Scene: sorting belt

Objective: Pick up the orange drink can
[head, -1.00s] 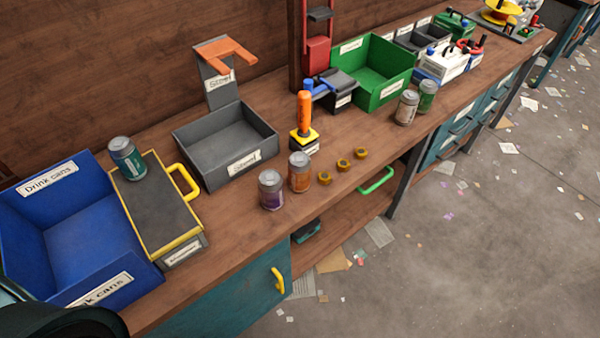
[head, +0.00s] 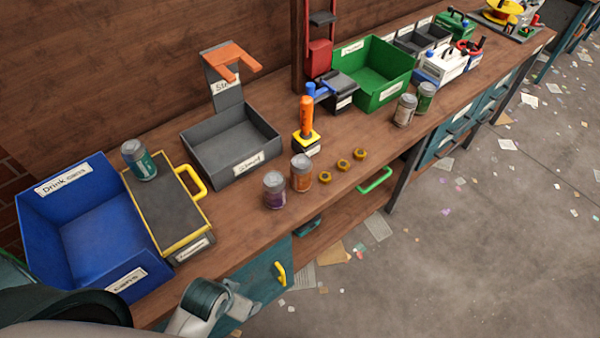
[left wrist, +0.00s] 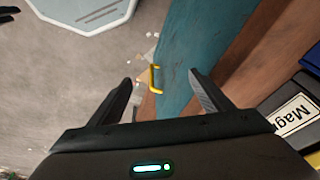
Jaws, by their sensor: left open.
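The orange drink can (head: 301,173) stands upright on the wooden bench (head: 232,215) in the head view, near the front edge. A purple can (head: 274,190) stands just left of it, very close. My left arm comes in at the bottom left of the head view, left of and nearer than the orange can; its fingertips cannot be made out there. In the left wrist view my left gripper (left wrist: 160,92) is open and empty, pointing past the bench front. The orange can does not show in that view. My right gripper is not in view.
Several brass nuts (head: 343,165) lie right of the can. An orange-handled tool (head: 307,117) stands behind. A blue drink-cans bin (head: 131,284), a grey case with a teal can (head: 140,161) and a grey tray (head: 188,150) are left. A yellow handle (left wrist: 154,79) is on the cabinet front.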

